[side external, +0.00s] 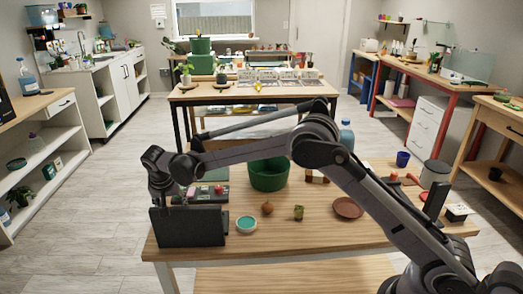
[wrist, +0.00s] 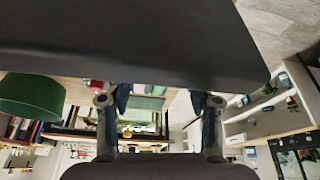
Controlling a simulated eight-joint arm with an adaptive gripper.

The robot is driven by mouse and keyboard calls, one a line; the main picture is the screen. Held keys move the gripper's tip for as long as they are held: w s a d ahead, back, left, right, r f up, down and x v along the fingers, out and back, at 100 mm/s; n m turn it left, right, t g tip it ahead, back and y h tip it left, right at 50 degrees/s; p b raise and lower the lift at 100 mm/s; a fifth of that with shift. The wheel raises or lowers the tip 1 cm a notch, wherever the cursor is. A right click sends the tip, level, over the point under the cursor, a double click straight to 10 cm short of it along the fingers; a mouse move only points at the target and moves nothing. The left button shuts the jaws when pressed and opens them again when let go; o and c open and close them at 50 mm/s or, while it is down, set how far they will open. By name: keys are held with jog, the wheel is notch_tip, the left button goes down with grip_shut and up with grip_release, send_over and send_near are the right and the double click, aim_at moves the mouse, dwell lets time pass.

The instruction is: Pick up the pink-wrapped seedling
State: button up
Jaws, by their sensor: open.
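I cannot clearly make out a pink-wrapped seedling. In the side view a small pink-red item (side external: 219,189) shows on or beside the dark tray (side external: 207,195) at the table's left; it is too small to name. A small red-pink item (wrist: 95,85) also shows in the wrist view, beside the left finger. My gripper (wrist: 160,101) is open, its two fingers wide apart with nothing between them. A dark surface fills the top of the wrist view.
A green pot (side external: 270,175) stands right of the tray. A teal dish (side external: 247,224), a brown round item (side external: 267,208), a small green item (side external: 299,212) and a terracotta saucer (side external: 348,208) are spread along the front. A blue cup (side external: 403,158) stands at right. The front edge is mostly clear.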

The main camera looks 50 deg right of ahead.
jog(key=x, duration=0.5)
jog(key=shift+a, duration=0.1)
jog(key=shift+c, duration=0.3)
jog(key=c, duration=1)
